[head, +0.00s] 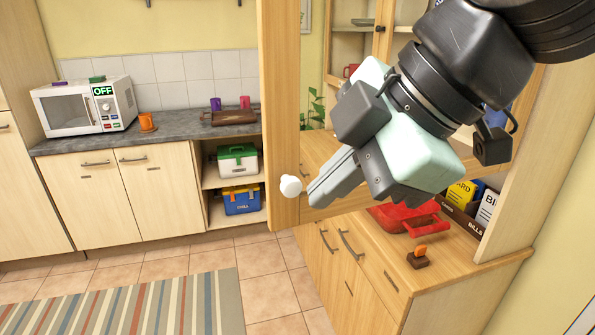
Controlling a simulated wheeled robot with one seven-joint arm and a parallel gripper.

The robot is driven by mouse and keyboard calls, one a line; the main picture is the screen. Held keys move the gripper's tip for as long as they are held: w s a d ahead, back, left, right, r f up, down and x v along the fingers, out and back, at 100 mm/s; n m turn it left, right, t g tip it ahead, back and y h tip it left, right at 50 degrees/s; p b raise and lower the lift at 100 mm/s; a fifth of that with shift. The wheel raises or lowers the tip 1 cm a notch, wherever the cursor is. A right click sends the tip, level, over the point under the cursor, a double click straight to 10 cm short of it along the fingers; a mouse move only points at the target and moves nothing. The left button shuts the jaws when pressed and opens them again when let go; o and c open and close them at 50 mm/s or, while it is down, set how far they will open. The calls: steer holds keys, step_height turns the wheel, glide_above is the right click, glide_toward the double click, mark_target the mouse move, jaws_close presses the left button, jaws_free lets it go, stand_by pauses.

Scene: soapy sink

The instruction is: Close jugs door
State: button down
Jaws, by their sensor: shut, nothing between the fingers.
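A wooden-framed door panel stands upright in the middle of the head view, its light wood stile (279,110) nearest me. I take it for the jugs door; no label shows on it. It appears swung out from the cabinet on the right, though my arm hides much of it. A round white knob (291,186) sits on the stile. My gripper (314,200) is shut and empty, its fingertips just right of the knob. I cannot tell whether they touch the door or knob. No jugs can be made out clearly.
A wooden sideboard (440,276) below holds a red tray-like object (408,216), a brown block with an orange top (418,257) and a box of binders (461,219). A counter (175,124) with a microwave (84,106) stands at left.

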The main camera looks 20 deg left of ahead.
mark_target(300, 188)
steer(key=a, duration=0.1)
steer(key=w+a+f+p, duration=0.2)
steer(key=shift+a+f, duration=0.1)
steer(key=shift+a, duration=0.2)
steer(key=shift+w+a+f+p, duration=0.15)
steer(key=shift+w+p, duration=0.3)
steer(key=shift+w, duration=0.45)
steer(key=shift+a, duration=0.1)
